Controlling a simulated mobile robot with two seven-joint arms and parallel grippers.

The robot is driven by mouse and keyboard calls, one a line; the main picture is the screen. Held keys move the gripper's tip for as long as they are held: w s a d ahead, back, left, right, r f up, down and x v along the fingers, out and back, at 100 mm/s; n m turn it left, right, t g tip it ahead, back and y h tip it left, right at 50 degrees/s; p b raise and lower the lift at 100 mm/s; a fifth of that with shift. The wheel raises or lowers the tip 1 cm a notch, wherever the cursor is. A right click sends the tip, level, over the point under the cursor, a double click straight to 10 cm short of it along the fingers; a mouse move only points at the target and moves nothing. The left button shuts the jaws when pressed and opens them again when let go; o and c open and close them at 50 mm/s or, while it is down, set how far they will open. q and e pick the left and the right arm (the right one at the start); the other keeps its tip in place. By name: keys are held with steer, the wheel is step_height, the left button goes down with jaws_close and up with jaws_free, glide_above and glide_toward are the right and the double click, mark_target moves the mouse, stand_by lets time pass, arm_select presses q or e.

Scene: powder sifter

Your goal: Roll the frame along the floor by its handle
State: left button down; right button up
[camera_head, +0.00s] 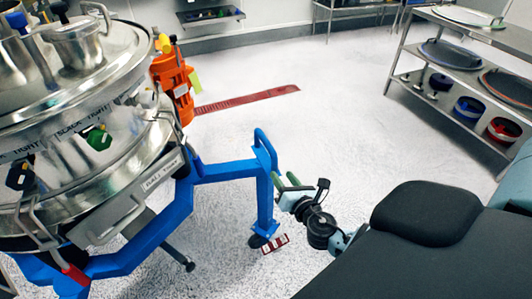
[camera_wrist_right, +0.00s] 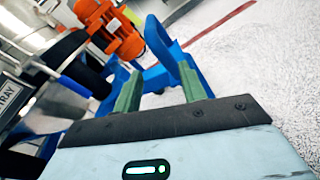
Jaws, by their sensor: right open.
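The blue frame (camera_head: 222,171) carries the round steel sifter (camera_head: 75,120) at the left of the head view. My right gripper (camera_head: 286,182) is open and empty just right of the handle's post, a little below the loop. In the right wrist view its two green fingers (camera_wrist_right: 161,88) stand apart, pointing towards the blue frame (camera_wrist_right: 163,45). I cannot tell whether a finger touches the post. My left gripper is not in view.
An orange motor (camera_head: 172,82) sits on the sifter's far side. A red floor grate (camera_head: 247,100) lies behind the frame. A steel shelf rack (camera_head: 430,90) with lids and buckets stands at the right. A small red label (camera_head: 275,244) is near the caster. White floor between is clear.

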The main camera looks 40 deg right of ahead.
mark_target(273, 153)
steer(key=w+r+n, duration=0.1)
steer(key=w+d+r+n+t, duration=0.1)
steer(key=w, duration=0.1)
steer(key=shift+d+r+h, duration=0.15)
steer(key=shift+r+h, duration=0.15)
steer(key=shift+b+x, duration=0.5)
steer(key=shift+x, duration=3.3)
steer(key=shift+f, duration=0.1)
jaws_close()
